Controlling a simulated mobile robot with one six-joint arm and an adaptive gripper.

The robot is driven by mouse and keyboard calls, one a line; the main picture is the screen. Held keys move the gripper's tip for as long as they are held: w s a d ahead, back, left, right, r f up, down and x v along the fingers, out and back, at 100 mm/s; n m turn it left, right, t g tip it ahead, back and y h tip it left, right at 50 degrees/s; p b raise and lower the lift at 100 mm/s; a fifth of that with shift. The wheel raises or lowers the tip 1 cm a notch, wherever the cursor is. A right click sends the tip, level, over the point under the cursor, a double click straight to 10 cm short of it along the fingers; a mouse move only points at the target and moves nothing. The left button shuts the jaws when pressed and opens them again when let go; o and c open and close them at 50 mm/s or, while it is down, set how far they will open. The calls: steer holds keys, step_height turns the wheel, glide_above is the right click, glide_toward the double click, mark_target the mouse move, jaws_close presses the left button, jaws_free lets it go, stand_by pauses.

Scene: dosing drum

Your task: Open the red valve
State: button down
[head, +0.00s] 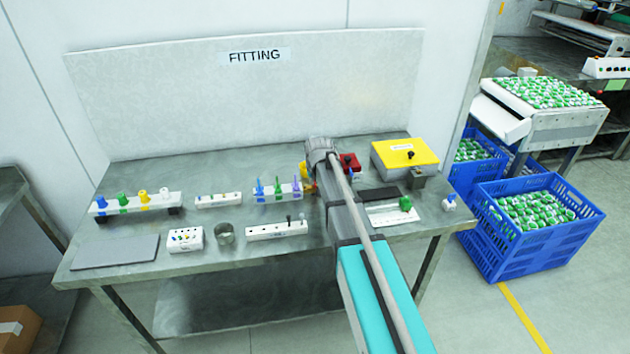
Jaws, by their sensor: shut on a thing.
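My gripper (305,173) is at the right end of a white rack (268,199), mostly hidden behind my own wrist and forearm. Only a small yellow-orange part of it shows. A small patch of red, seemingly the red valve (312,188), shows right at its tip. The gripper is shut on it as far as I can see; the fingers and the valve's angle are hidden. The rack also carries a blue (260,188), a green (278,187) and a purple (296,187) upright piece, left of my gripper.
A red box with a black knob (349,163) and a yellow-topped box (405,153) stand right of my arm. A white strip with switches (277,230) lies in front of the rack. A grey plate (115,251) lies front left. The bench (190,275) is clear along its front edge.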

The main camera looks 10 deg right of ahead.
steer(key=shift+m, duration=0.3)
steer(key=m+h, duration=0.1)
steer(key=m, duration=0.2)
steer(key=shift+a+m+g+h, duration=0.1)
steer(key=shift+m+g+h, duration=0.2)
steer(key=shift+m+h, duration=0.1)
steer(key=m+h, duration=0.1)
steer(key=m, duration=0.3)
steer(key=shift+g, duration=0.4)
steer(key=c, duration=0.8)
jaws_free()
steer(key=shift+n, duration=0.3)
